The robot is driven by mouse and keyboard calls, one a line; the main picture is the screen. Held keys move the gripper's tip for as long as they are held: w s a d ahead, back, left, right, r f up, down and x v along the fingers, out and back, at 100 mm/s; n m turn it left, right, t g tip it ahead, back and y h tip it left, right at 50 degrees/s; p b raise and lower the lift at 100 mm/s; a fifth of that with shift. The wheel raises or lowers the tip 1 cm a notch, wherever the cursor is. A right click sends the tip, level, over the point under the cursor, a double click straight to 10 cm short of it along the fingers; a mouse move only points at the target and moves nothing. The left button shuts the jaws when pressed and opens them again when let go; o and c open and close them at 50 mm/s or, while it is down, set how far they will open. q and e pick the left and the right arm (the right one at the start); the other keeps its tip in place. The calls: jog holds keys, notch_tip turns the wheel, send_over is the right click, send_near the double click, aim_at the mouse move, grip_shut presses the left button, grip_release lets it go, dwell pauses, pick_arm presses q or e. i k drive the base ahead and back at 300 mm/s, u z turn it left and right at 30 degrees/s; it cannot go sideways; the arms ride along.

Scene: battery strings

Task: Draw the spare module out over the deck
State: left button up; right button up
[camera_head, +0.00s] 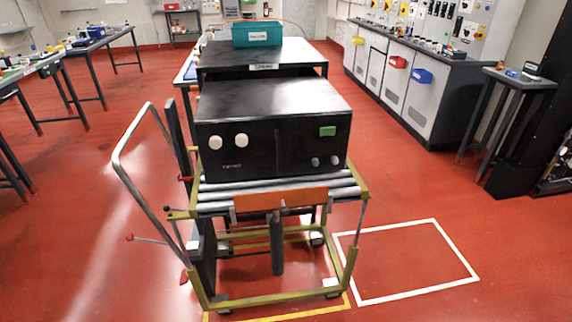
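The spare module appears to be the large black box (262,154) in the middle of the view. Its front has two pale round knobs at left, a green patch at upper right and two small grey knobs below it. It sits level above the roller deck (222,196) of an olive-yellow trolley (281,298). Several grey rollers show in front of it. Its rear support is hidden. An orange plate (281,200) spans the deck's front edge. Neither of my grippers is in view.
A dark bench (312,68) with a teal bin (257,34) stands behind the module. A grey handle (127,150) rises at the trolley's left. A white floor outline (458,256) at right encloses clear floor. Cabinets (404,92) line the right wall.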

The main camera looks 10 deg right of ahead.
aim_at(244, 130)
jog(key=u, duration=1.25)
jog(key=i, duration=0.6)
jog(key=z, duration=0.8)
